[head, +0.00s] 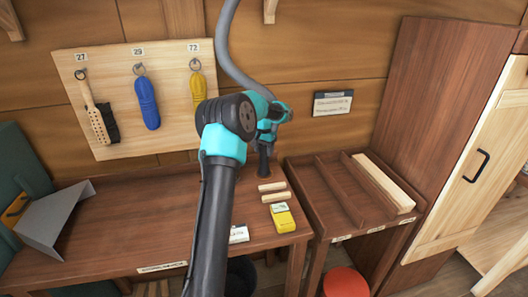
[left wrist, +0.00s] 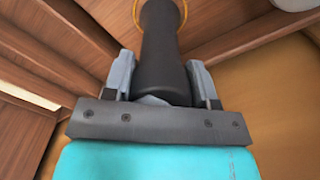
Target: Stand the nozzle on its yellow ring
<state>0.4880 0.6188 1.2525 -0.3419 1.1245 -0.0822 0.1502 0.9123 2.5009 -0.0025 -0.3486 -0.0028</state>
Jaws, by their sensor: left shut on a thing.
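The black nozzle (head: 264,160) is upright or nearly so over the back of the brown bench, right of my arm. My left gripper (head: 268,139) is shut on it. In the left wrist view the dark nozzle (left wrist: 160,45) lies between the two grey fingers of my left gripper (left wrist: 160,82). A thin yellow ring (left wrist: 187,10) shows around the nozzle's far end there. I cannot tell whether that end touches the bench or is just above it. My right gripper is not in view.
A grey hose (head: 228,60) hangs behind my arm. Two wooden strips (head: 274,192), a yellow box (head: 283,219) and a white card (head: 238,234) lie near the bench's right end. A slotted side table (head: 335,205) stands right. A tool board (head: 120,70) hangs on the wall.

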